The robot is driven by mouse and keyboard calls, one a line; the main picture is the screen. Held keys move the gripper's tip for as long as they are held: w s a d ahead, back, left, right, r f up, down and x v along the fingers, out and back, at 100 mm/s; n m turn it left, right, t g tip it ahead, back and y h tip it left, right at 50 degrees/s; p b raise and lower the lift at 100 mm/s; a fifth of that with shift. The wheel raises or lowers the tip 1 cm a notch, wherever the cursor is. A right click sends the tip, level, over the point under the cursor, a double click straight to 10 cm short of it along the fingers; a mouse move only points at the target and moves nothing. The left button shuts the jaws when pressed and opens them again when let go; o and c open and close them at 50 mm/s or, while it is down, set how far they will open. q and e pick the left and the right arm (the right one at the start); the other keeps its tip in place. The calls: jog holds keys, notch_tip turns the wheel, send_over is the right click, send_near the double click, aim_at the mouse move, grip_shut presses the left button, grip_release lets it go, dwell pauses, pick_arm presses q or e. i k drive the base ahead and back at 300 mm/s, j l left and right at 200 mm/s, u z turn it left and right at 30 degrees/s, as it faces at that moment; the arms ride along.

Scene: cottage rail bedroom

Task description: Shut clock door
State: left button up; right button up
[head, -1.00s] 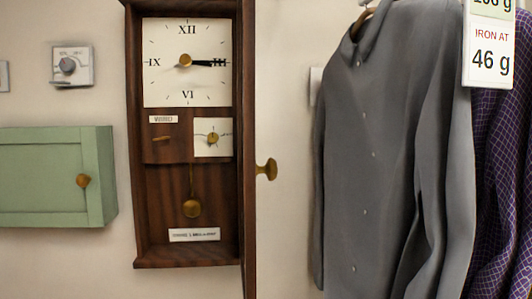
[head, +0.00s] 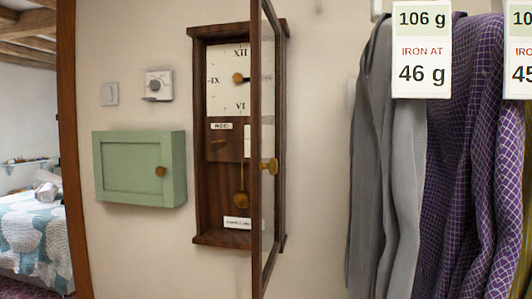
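The wall clock (head: 203,180) hangs in the middle of the head view, a tall dark wooden case with a white dial (head: 225,98), a brass pendulum (head: 241,200) and small labels inside. Its clock door (head: 257,215) is a framed glass panel standing open, swung out toward me and seen nearly edge-on. It covers the right part of the dial and case. A brass knob (head: 270,166) sits on the door at mid-height. Neither of my grippers shows in the head view, and nothing is touching the door.
A green wall cabinet (head: 128,168) with a round knob is left of the clock, below a dial thermostat (head: 158,86) and a switch (head: 109,94). Grey and purple garments (head: 462,160) with tags hang at the right. Bare wall (head: 315,150) separates them from the door.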

aim_at(265, 29)
jog(key=k+l, duration=0.2)
jog(key=l, duration=0.2)
jog(key=k+l+z, duration=0.1)
jog(key=l, duration=0.7)
jog(key=k+z, duration=0.05)
